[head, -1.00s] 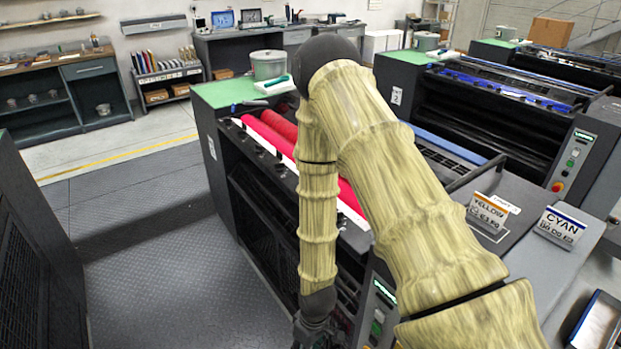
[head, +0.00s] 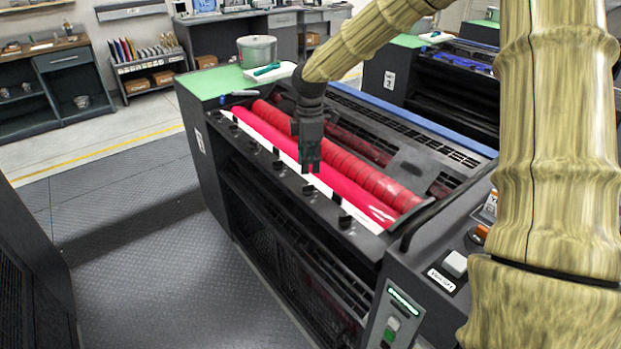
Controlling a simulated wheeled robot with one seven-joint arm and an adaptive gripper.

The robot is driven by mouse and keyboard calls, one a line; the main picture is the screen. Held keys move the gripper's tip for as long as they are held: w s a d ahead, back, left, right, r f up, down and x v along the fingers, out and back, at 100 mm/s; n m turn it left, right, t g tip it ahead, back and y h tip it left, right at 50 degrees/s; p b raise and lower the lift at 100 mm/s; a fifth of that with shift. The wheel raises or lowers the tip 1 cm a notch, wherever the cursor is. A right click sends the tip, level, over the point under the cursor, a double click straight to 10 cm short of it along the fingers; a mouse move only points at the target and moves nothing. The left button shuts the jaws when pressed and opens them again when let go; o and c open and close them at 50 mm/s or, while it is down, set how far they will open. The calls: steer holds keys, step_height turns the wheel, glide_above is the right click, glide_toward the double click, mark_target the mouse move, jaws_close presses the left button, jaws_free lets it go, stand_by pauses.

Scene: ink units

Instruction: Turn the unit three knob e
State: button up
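The near ink unit has red rollers (head: 345,165) and a white strip in front of them. Along its dark front ledge runs a row of small black knobs, among them one below my gripper (head: 307,190), one nearer the camera (head: 345,221) and one farther away (head: 277,165). No letters on the knobs are readable, so I cannot tell which is knob e. My gripper (head: 309,166) points down over the white strip, just behind and above the knob below it. A gap seems to remain between them. The fingers look close together, but their opening is unclear.
A green-topped end (head: 215,82) of the unit carries a grey pot (head: 257,50). A control panel (head: 400,315) with buttons is at the near end. Another unit marked 2 (head: 389,80) stands behind. The floor (head: 150,260) at left is clear.

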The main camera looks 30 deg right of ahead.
mark_target(308, 189)
steer(key=f+p, duration=0.1)
steer(key=f, duration=0.1)
steer(key=d+f, duration=0.1)
steer(key=f, duration=0.2)
steer(key=f+p, duration=0.1)
steer(key=f, duration=0.2)
steer(key=shift+w+d+f+p, duration=0.2)
steer(key=shift+w+d+p, duration=0.15)
steer(key=shift+d, duration=0.05)
stand_by(0.3)
jaws_close()
